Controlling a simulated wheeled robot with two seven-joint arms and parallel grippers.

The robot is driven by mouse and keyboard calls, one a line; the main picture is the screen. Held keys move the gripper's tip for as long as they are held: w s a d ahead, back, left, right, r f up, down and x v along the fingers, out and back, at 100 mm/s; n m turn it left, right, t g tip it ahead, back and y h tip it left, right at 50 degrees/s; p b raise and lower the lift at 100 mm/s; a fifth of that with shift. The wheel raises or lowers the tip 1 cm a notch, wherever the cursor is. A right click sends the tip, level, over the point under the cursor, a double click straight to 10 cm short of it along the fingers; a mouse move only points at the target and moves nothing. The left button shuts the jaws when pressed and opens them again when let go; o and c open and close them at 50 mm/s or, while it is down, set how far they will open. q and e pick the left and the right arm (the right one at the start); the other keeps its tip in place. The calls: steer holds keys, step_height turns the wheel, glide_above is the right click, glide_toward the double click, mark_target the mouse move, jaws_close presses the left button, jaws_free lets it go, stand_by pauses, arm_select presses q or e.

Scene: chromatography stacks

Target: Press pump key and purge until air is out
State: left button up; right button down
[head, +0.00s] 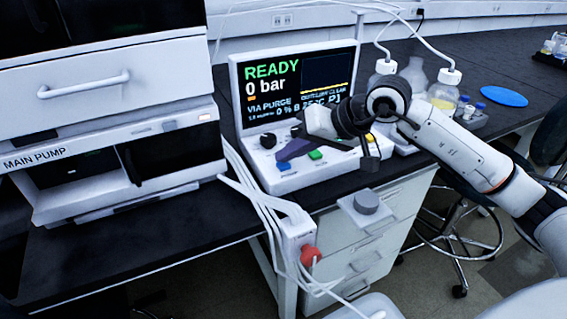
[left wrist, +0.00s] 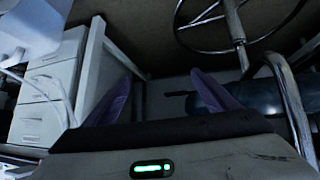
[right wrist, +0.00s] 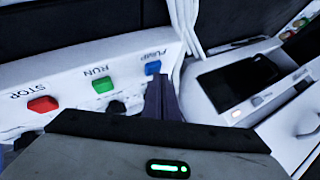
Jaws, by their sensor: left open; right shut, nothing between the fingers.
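The white control console (head: 262,185) stands on the bench; its screen (head: 297,90) reads READY, 0 bar, VIA PURGE. The blue key (head: 284,167) is at the console's front left; in the right wrist view it is labelled PUMP (right wrist: 152,68). The green RUN key (head: 315,155) (right wrist: 103,84) and the red STOP key (head: 369,138) (right wrist: 43,103) sit along the same row. My right gripper (head: 284,155) is shut and empty, its purple fingertips (right wrist: 160,88) close by the blue key. I cannot tell whether they touch. My left gripper (left wrist: 160,88) is open and empty, away from the console.
The main pump stack (head: 105,165) stands left of the console. A grey knob (head: 366,201) and a white box with tubes and a red bulb (head: 309,256) are at the bench front. Bottles (head: 443,92) stand behind my right arm. Drawers (left wrist: 52,90) and a stool (left wrist: 238,30) show near my left gripper.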

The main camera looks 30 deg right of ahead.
mark_target(289, 166)
steer(key=shift+f, duration=0.2)
steer(key=shift+r, duration=0.2)
steer(key=shift+r+p, duration=0.3)
steer(key=shift+r, duration=0.5)
step_height(289, 166, up, 5)
steer(key=p, duration=0.3)
stand_by(0.3)
stand_by(0.8)
